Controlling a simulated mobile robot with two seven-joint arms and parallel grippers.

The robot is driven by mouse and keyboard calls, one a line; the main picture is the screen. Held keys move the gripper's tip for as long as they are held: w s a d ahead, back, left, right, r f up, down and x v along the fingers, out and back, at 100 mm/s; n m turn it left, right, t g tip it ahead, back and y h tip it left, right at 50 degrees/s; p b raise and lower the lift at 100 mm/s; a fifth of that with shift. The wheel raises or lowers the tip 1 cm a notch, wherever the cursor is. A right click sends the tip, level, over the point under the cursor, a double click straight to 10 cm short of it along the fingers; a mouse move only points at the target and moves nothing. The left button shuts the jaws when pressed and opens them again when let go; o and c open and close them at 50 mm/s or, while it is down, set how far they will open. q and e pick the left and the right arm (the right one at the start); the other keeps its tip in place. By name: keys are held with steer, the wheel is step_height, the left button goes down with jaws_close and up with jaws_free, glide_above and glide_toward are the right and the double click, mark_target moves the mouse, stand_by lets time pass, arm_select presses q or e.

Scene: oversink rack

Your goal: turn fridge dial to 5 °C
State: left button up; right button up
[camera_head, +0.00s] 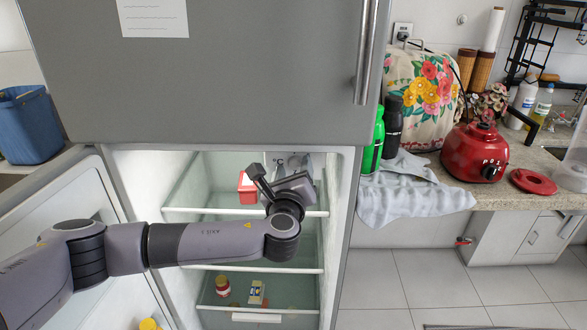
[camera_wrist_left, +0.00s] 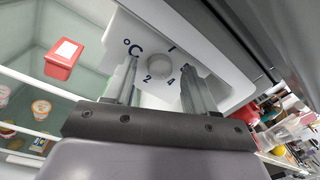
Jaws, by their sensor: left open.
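My left gripper (camera_wrist_left: 160,67) is open, with one finger on each side of the knob. Contact cannot be made out. In the head view my left gripper (camera_head: 280,184) reaches into the fridge's upper compartment and hides most of the panel and the knob. My right gripper is not in view.
A red box (camera_head: 247,188) stands on the shelf left of my gripper. Lower down are a jar (camera_head: 222,286) and a small carton (camera_head: 256,293). The open fridge door (camera_head: 62,222) is at left; the grey upper door (camera_head: 230,75) is shut above. A counter with a red appliance (camera_head: 474,153) is at right.

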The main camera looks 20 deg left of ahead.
arm_select(q)
steer(key=shift+w, duration=0.2)
jaws_close()
steer(key=shift+f, duration=0.1)
